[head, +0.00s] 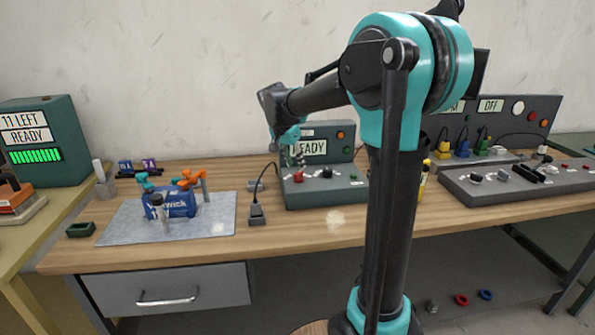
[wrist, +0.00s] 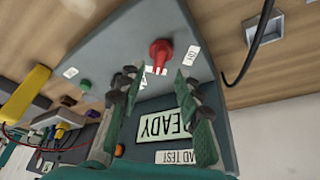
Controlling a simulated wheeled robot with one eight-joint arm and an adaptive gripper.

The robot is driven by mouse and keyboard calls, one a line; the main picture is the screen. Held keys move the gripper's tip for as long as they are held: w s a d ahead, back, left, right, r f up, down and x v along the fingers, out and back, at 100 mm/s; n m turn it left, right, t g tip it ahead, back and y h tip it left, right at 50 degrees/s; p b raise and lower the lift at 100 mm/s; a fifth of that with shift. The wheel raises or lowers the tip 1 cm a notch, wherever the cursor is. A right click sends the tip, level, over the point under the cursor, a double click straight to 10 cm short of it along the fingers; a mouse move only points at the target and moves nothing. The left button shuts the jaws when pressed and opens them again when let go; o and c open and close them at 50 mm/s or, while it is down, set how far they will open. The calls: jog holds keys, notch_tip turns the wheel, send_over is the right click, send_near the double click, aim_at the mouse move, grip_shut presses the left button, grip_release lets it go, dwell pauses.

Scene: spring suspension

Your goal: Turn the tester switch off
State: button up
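The tester (head: 325,187) is a grey-green console on the wooden bench, with a READY display (head: 308,148) on its upright panel. A red knob (head: 298,177), which looks like the tester switch, sits on its sloped top at the left. In the wrist view the red knob (wrist: 160,50) has small white labels near it, too small to read. My gripper (head: 294,163) is above the tester, close to the knob. In the wrist view my gripper (wrist: 157,74) is open, its two fingers apart with nothing held; the knob lies just beyond the fingertips. Contact is not visible.
Left of the tester are a black plug-like device (head: 256,213) with a cable and a grey mat (head: 120,225) carrying a blue block. A second console (head: 520,183) stands at right.

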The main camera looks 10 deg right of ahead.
aim_at(298, 172)
jog(key=shift+x, duration=2.2)
grip_shut()
